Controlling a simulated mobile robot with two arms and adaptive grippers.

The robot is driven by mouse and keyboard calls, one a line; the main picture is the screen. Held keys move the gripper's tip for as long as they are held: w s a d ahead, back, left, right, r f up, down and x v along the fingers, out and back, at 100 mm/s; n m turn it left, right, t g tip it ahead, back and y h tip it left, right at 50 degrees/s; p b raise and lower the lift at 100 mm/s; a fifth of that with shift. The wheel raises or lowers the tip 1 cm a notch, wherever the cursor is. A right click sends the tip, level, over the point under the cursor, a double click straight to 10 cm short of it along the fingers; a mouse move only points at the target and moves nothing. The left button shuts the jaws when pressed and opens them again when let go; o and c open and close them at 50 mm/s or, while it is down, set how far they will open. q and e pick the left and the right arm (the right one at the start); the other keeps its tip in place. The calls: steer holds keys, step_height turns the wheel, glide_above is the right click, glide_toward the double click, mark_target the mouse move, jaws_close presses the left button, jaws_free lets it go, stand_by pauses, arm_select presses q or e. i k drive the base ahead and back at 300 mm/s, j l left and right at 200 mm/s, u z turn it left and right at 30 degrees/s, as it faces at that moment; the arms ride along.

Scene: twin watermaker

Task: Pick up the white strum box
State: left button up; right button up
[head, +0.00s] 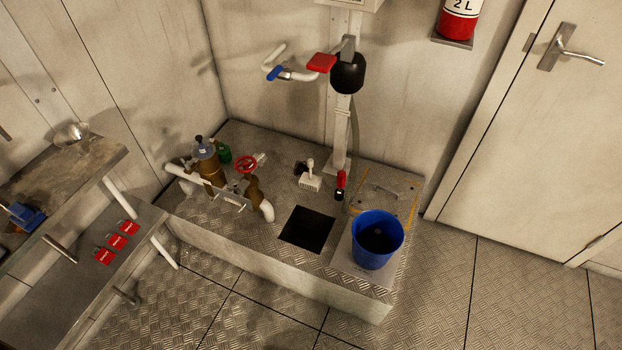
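The white strum box (311,181) is a small slotted white block with a short pipe stub standing up from it. It sits on the raised checker-plate platform (250,255), behind the square dark opening and left of the white post. Nothing is touching it that I can see. Neither of my grippers shows in the head view.
A square opening (307,229) lies in front of the strum box. A blue bucket (377,240) stands at right, brass valve pipework with a red handwheel (246,165) at left. A bench (60,185) with red tags stands far left. A door (545,130) is at right.

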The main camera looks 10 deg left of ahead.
mark_target(308, 181)
steer(key=i+j, duration=0.15)
steer(key=j, duration=0.25)
steer(key=i+j+z, duration=0.1)
steer(key=j, duration=0.3)
steer(key=i+j, duration=0.2)
steer(key=j, duration=0.25)
steer(key=i+j+z, duration=0.1)
steer(key=j, duration=0.3)
steer(key=j+z, duration=0.1)
steer(key=z, duration=1.1)
